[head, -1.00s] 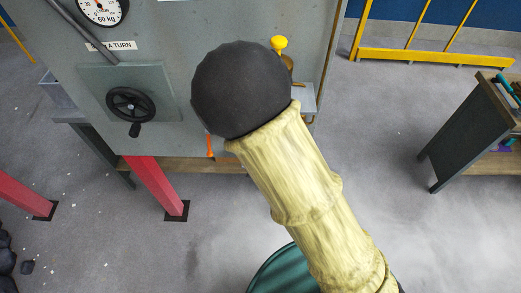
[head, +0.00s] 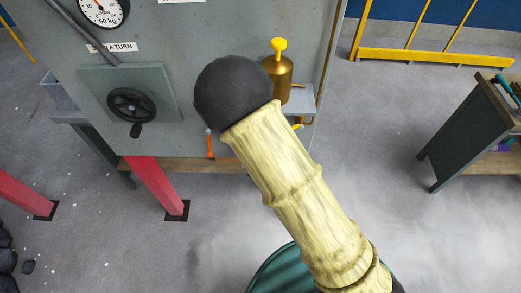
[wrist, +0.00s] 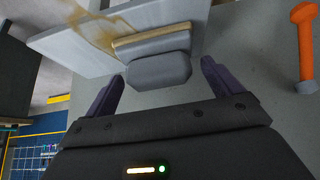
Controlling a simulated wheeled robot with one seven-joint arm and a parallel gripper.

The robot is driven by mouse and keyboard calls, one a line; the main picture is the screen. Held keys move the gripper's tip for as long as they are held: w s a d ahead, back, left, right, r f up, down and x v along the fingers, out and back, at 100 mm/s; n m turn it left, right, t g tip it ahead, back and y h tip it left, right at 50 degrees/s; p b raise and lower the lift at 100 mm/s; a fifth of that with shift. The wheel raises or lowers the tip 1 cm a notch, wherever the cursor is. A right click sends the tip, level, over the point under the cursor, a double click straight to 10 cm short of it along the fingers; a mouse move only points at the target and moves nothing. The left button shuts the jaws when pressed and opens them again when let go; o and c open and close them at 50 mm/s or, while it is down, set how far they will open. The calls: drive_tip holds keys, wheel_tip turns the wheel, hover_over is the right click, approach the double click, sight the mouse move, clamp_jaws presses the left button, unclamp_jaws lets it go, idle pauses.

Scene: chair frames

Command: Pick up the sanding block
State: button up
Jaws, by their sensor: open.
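The sanding block, as I take it, is a grey rounded block (wrist: 160,72) with a tan strip along one side, in the wrist view. It lies against a pale grey shelf (wrist: 75,40). My gripper (wrist: 162,73) is open, with its two dark purple fingers spread to either side of the block. The block shows between the fingertips; I cannot tell how deep it is between them. No grip on it shows. In the head view my own arm hides the gripper and the block.
A brass can with a yellow knob (head: 279,75) stands on the shelf (head: 301,100) at the grey machine panel. An orange-handled tool (wrist: 304,45) hangs near the gripper. A black handwheel (head: 131,105) is on the panel's left. A dark bench (head: 465,130) stands at right.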

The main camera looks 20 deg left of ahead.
drive_tip(key=shift+c, duration=0.2)
drive_tip(key=c, duration=1.2)
drive_tip(key=shift+r, duration=0.25)
drive_tip(key=shift+c, duration=0.2)
drive_tip(key=s+d+p, duration=0.3)
drive_tip(key=s, duration=1.1)
drive_tip(key=shift+s+d+r, duration=0.15)
drive_tip(key=shift+s+r, duration=0.25)
drive_tip(key=shift+r, duration=0.05)
drive_tip(key=shift+p, duration=0.6)
drive_tip(key=s+p, duration=0.1)
drive_tip(key=p, duration=0.1)
drive_tip(key=s+p, duration=0.1)
drive_tip(key=p, duration=0.2)
drive_tip(key=d+p, duration=0.1)
drive_tip(key=p, duration=0.2)
drive_tip(key=shift+s+f, duration=0.35)
drive_tip(key=shift+s, duration=0.05)
